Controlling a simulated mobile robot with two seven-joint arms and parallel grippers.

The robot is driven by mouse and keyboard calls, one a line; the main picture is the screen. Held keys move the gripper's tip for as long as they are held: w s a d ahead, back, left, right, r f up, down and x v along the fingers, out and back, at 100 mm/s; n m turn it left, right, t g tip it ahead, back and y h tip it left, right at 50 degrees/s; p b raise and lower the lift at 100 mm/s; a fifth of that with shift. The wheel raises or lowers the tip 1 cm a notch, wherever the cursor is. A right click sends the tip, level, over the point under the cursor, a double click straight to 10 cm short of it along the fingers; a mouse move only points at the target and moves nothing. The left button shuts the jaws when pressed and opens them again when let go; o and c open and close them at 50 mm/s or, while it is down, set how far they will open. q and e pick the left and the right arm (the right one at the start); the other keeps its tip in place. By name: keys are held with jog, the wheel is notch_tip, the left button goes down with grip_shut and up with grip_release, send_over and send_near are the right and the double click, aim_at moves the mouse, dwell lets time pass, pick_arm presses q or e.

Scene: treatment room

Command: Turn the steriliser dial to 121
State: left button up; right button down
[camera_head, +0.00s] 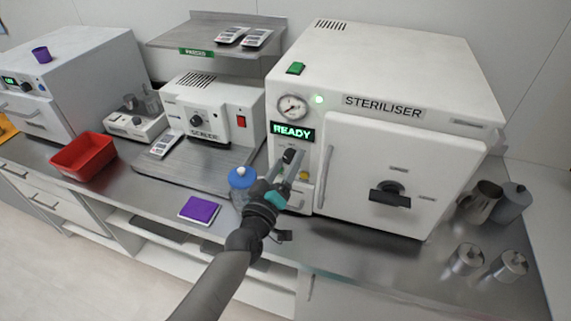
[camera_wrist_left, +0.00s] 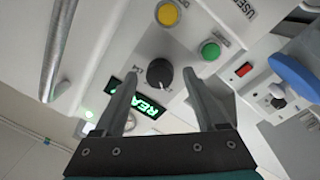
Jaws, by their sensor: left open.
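The white steriliser (camera_head: 410,80) stands on the counter at the right, with a lit green READY display (camera_head: 292,132). Its black dial (camera_head: 291,155) sits just below that display on the front panel. In the left wrist view the dial (camera_wrist_left: 159,74) appears between my fingertips, with a pale mark on it; I cannot read its setting. My left gripper (camera_head: 289,165) is open in front of the dial, and its fingers (camera_wrist_left: 160,84) lie to either side of it in the picture. I cannot tell whether they touch it. My right gripper is in neither view.
A green button (camera_wrist_left: 210,50) and a yellow button (camera_wrist_left: 167,14) flank the dial. The steriliser's long door handle (camera_head: 325,176) is close to the right of my gripper. A blue-lidded jar (camera_head: 242,180) stands close at the left. Steel canisters (camera_head: 467,258) stand at the far right.

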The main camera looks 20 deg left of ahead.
pick_arm(q)
jog(key=shift+s, duration=0.1)
jog(key=s+a, duration=0.1)
jog(key=s, duration=1.4)
jog(key=shift+f+b, duration=0.4)
jog(key=shift+b, duration=0.05)
jog(key=shift+a+f, duration=0.1)
jog(key=shift+f, duration=0.05)
jog(key=s+f+m+g+b, duration=0.3)
jog(key=s+f+g, duration=0.1)
jog(key=f, duration=1.3)
jog(key=s+f+m+g+b, duration=0.2)
jog(key=s+f+g+b, duration=0.2)
jog(key=f, duration=1.3)
jog(key=s+a+f+m+g+y+b, duration=0.1)
jog(key=s+a+f+m+g+b, duration=0.2)
jog(key=s+f+g, duration=0.6)
jog(key=s+f+m+b, duration=0.1)
jog(key=s+f+b, duration=0.1)
jog(key=s+f, duration=1.1)
jog(key=shift+s+f+m+g+y+b, duration=0.3)
jog(key=shift+s+m+b, duration=0.1)
jog(key=shift+s, duration=0.45)
jog(key=shift+a, duration=0.1)
